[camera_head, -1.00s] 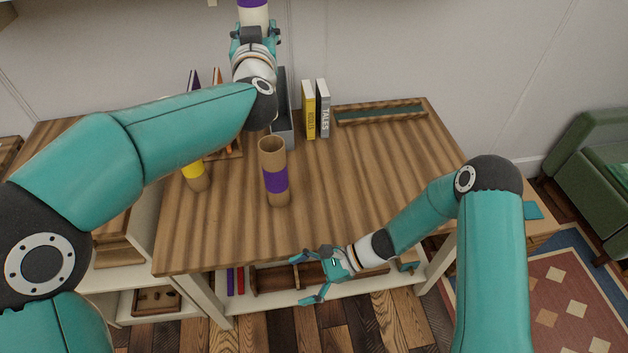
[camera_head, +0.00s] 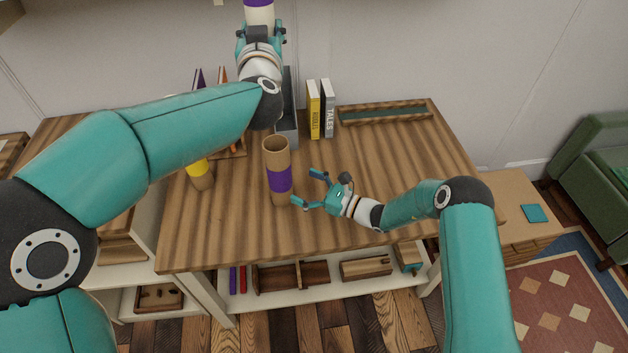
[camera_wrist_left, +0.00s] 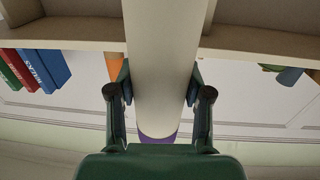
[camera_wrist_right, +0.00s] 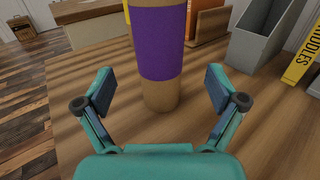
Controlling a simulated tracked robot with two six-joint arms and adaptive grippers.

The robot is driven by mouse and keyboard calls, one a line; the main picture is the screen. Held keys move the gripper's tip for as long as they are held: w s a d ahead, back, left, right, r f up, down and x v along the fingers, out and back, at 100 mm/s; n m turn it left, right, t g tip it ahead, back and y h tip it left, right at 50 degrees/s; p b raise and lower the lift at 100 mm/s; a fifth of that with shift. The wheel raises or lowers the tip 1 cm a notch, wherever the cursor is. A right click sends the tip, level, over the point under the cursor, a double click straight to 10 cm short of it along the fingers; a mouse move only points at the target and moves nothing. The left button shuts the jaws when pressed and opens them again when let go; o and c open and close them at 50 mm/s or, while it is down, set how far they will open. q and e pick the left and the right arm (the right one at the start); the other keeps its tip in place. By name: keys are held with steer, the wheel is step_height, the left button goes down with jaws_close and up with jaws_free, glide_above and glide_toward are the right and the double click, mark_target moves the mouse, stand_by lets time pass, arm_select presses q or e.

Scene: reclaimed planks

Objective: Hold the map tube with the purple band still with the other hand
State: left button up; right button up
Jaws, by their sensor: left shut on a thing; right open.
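The map tube with the purple band (camera_head: 276,158) stands upright on the wooden desk, a brown cardboard tube with an open top. It also shows in the right wrist view (camera_wrist_right: 157,42), ahead of and between the fingers. My right gripper (camera_head: 307,189) is open, just right of the tube near its lower half, and does not appear to touch it. My left gripper (camera_head: 261,36) is raised at the back and shut on a white rolled tube with a purple end (camera_wrist_left: 165,70).
A tube with a yellow band (camera_head: 200,172) stands left on the desk (camera_head: 380,165). A grey holder (camera_head: 287,128), a yellow book (camera_head: 314,110) and a grey book (camera_head: 328,110) stand behind. A shallow wooden tray (camera_head: 384,112) lies back right. The desk's right side is clear.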

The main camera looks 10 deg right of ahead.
mark_target(289, 180)
steer(key=x, duration=0.7)
steer(key=shift+w+a, duration=0.2)
steer(key=shift+a, duration=0.1)
steer(key=c, duration=1.3)
steer(key=shift+o, duration=0.2)
